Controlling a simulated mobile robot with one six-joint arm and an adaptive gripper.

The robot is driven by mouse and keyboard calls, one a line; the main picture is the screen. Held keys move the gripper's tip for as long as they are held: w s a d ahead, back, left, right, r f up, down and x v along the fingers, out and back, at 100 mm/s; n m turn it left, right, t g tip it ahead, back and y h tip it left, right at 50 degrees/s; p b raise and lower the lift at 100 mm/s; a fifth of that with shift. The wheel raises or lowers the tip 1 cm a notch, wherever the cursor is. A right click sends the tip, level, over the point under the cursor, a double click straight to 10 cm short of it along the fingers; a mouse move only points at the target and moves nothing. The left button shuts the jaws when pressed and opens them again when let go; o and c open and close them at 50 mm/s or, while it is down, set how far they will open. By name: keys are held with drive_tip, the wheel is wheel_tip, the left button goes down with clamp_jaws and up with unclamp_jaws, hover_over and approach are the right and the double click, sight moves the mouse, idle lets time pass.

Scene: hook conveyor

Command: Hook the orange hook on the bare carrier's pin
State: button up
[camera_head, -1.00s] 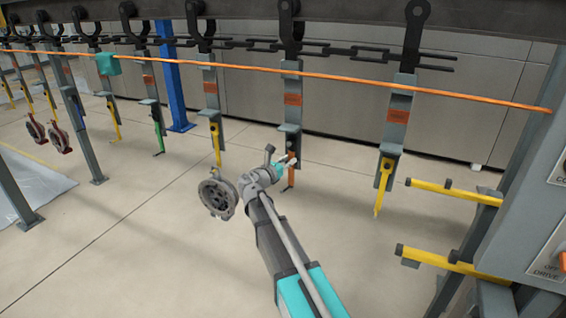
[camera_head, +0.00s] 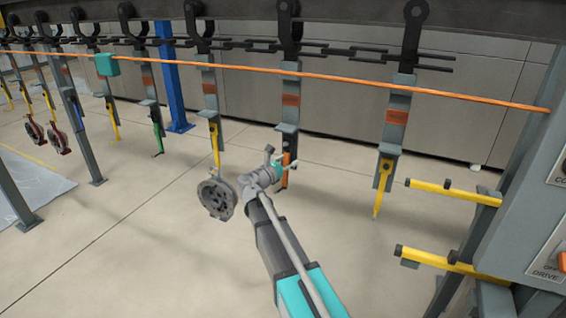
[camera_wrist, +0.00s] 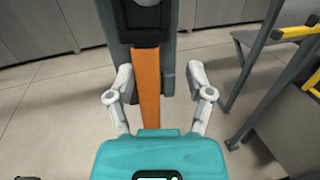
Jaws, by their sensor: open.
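The orange hook (camera_head: 286,160) hangs upright at the lower end of a grey carrier (camera_head: 290,105) with an orange-red label. In the wrist view the orange hook (camera_wrist: 148,85) runs down from a dark block at the carrier's lower end. My gripper (camera_head: 273,157) is open just left of the hook in the head view. In the wrist view the fingers of my gripper (camera_wrist: 160,82) stand apart on both sides of the hook, with gaps at each side. The pin itself and the hook's lower tip are hidden or too small to tell in the wrist view.
A carrier with a yellow hook (camera_head: 382,175) hangs to the right. Another yellow hook (camera_head: 215,145) to the left holds a round grey part (camera_head: 217,198). Yellow bars (camera_head: 450,192) stick out from the grey post at right. An orange cord (camera_head: 350,80) crosses in front of the carriers.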

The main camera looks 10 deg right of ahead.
drive_tip(key=shift+s+f, duration=0.1)
drive_tip(key=v, duration=0.7)
drive_tip(key=shift+a, duration=0.2)
idle(0.4)
drive_tip(key=s+d+f+m+g+y+b, duration=0.2)
drive_tip(key=s+d+f+m+g+y, duration=0.45)
drive_tip(key=s+f+m, duration=0.6)
drive_tip(key=s+a+f+m+g+y, duration=0.1)
drive_tip(key=s+f+m+g+y, duration=0.1)
drive_tip(key=s+f+m+y, duration=0.2)
drive_tip(key=s+a+f+m+g+y+b, duration=0.1)
drive_tip(key=s+a+f+m+g+y, duration=0.1)
drive_tip(key=s+f+m, duration=0.3)
drive_tip(key=s+m+g+y, duration=0.1)
drive_tip(key=s+m, duration=0.3)
drive_tip(key=s, duration=0.1)
drive_tip(key=shift+y, duration=0.35)
drive_tip(key=shift+a+f, duration=0.1)
drive_tip(key=shift+f, duration=0.05)
idle(0.5)
